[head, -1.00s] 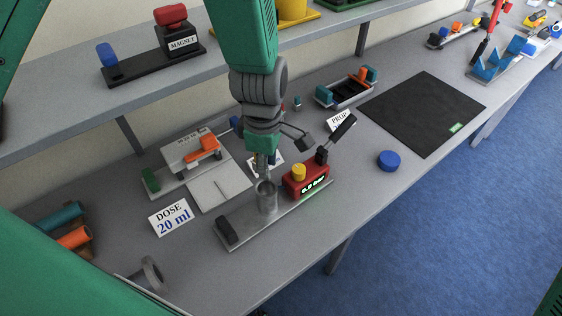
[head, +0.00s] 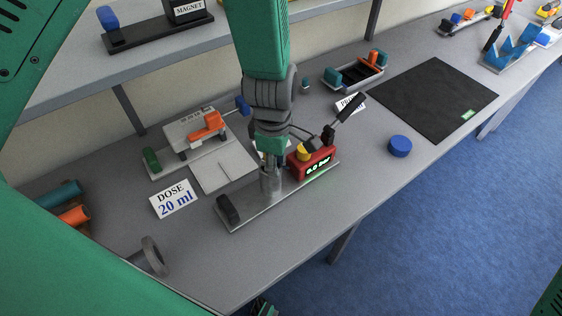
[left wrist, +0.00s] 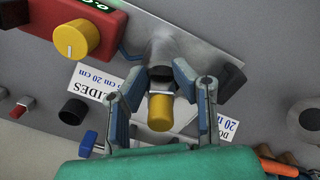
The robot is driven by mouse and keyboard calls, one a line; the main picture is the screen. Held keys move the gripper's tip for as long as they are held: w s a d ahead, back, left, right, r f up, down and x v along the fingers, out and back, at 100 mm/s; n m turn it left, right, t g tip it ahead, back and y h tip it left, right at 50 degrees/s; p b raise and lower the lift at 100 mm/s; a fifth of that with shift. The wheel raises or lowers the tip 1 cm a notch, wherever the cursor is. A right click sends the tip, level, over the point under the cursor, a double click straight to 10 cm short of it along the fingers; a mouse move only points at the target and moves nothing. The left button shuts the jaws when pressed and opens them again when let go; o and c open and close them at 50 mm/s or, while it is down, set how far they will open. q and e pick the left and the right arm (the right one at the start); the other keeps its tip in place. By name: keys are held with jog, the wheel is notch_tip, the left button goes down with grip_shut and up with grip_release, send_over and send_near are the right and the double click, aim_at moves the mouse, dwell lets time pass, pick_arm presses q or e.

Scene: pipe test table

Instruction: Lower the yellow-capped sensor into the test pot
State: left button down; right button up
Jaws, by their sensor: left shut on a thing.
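The yellow-capped sensor (left wrist: 160,113) sits between the fingers of my left gripper (left wrist: 162,98), which is shut on it. In the left wrist view its yellow cap faces me and its grey body points at the test pot. In the head view my left gripper (head: 272,156) is directly over the metal test pot (head: 270,185), close to its mouth, and hides the sensor. I cannot tell how far the sensor's tip is inside the pot. The pot stands upright on a grey base plate (head: 250,208).
A red box with a yellow knob (head: 303,153) and lit display stands just right of the pot. A black block (head: 228,209) is at the plate's left end. The DOSE 20 ml card (head: 174,199) lies to the left. A blue disc (head: 400,146) and black mat (head: 435,98) are to the right.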

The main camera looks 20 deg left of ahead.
pick_arm(q)
jog(key=shift+s+f, duration=0.5)
jog(key=shift+f, duration=0.1)
jog(key=shift+s+d, duration=0.1)
jog(key=shift+d, duration=0.15)
jog(key=shift+s+d, duration=0.1)
jog(key=shift+d, duration=0.65)
jog(key=c, duration=1.4)
grip_release()
jog(key=shift+o, duration=1.3)
jog(key=shift+a+f, duration=0.15)
jog(key=shift+w+a+f, duration=0.15)
jog(key=shift+w, duration=0.45)
jog(key=shift+s+r, duration=0.1)
jog(key=shift+r, duration=0.2)
